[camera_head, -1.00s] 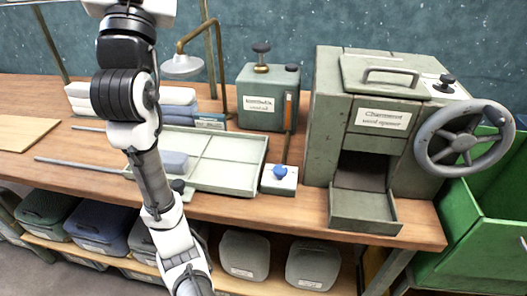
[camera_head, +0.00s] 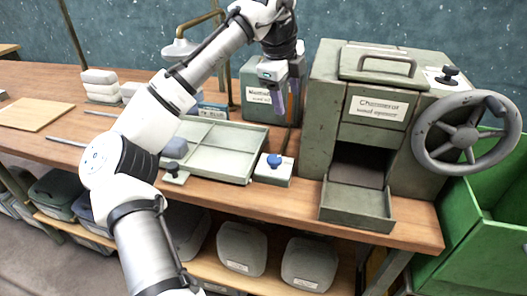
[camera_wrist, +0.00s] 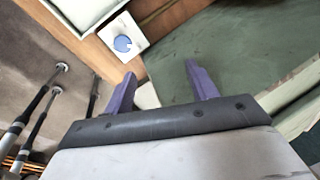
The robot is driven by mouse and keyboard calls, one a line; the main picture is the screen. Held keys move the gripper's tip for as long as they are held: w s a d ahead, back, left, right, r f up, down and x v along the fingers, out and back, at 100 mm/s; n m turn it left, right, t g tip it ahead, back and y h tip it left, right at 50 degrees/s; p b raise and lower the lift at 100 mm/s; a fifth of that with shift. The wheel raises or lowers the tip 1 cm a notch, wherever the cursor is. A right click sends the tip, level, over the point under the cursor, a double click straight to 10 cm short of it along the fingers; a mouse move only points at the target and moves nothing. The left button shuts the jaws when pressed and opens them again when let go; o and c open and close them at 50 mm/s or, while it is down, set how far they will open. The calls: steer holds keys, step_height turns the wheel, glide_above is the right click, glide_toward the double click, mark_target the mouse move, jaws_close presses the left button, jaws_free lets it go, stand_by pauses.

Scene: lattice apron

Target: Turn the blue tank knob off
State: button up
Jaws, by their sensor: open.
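The blue knob (camera_head: 274,160) sits on a small white box (camera_head: 273,174) at the front of the bench, between the pale tray and the green machine. In the wrist view the blue knob (camera_wrist: 123,43) and its white box (camera_wrist: 135,29) lie ahead of the left finger. How far the knob is turned cannot be told. My gripper (camera_head: 287,114), with purple fingers, is open and empty in front of the green tank (camera_head: 256,112), above and behind the knob, not touching it. In the wrist view my gripper (camera_wrist: 160,70) has its fingers apart. My arm hides the tank's top knob.
The green machine (camera_head: 331,118) with a grey handwheel (camera_head: 465,135) and a protruding drawer (camera_head: 356,205) stands close on the right. The pale tray (camera_head: 222,154) lies left of the knob. A green bin (camera_head: 470,231) is at far right. The bench's front edge is near the knob.

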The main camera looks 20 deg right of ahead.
mark_target(275, 158)
steer(key=a+f+y, duration=0.1)
steer(key=f, duration=0.4)
steer(key=s+a+f+g+y, duration=0.1)
steer(key=f, duration=0.4)
steer(key=a+f, duration=0.1)
steer(key=f, duration=0.4)
steer(key=shift+s+f+m+g+y+b, duration=0.2)
steer(key=shift+s+m+g+y+b, duration=0.1)
steer(key=shift+m+y+b, duration=0.1)
steer(key=shift+c, duration=0.5)
steer(key=c, duration=0.9)
steer(key=shift+r, duration=0.1)
